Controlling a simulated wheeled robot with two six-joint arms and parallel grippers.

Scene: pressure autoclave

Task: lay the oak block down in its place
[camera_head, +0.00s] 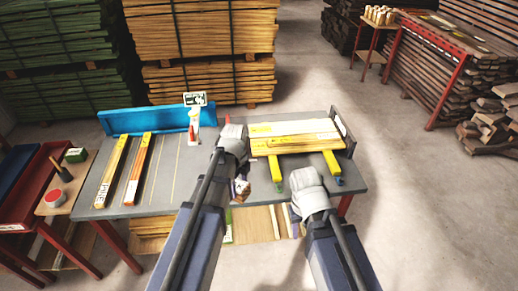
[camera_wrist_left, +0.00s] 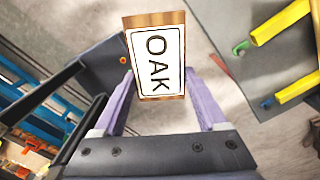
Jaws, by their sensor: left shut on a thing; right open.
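The oak block (camera_wrist_left: 155,55) is a small wooden piece with a white label reading OAK, seen label-on in the left wrist view. My left gripper (camera_wrist_left: 160,88) is shut on it, with a purple finger on each side. In the head view the oak block (camera_head: 241,187) shows small and partly hidden by my left gripper (camera_head: 240,192), near the front of the grey table. My right gripper (camera_head: 293,218) is open by the table's front edge, mostly hidden under its wrist. I cannot tell which spot is the block's place.
The grey table (camera_head: 190,195) carries two labelled strips (camera_head: 112,170) at left and pale boards (camera_head: 295,140) on yellow supports (camera_head: 331,163) at right. A blue fence (camera_head: 150,121) runs along the back. A red cart (camera_head: 30,195) stands left. The table's middle-left is mostly bare.

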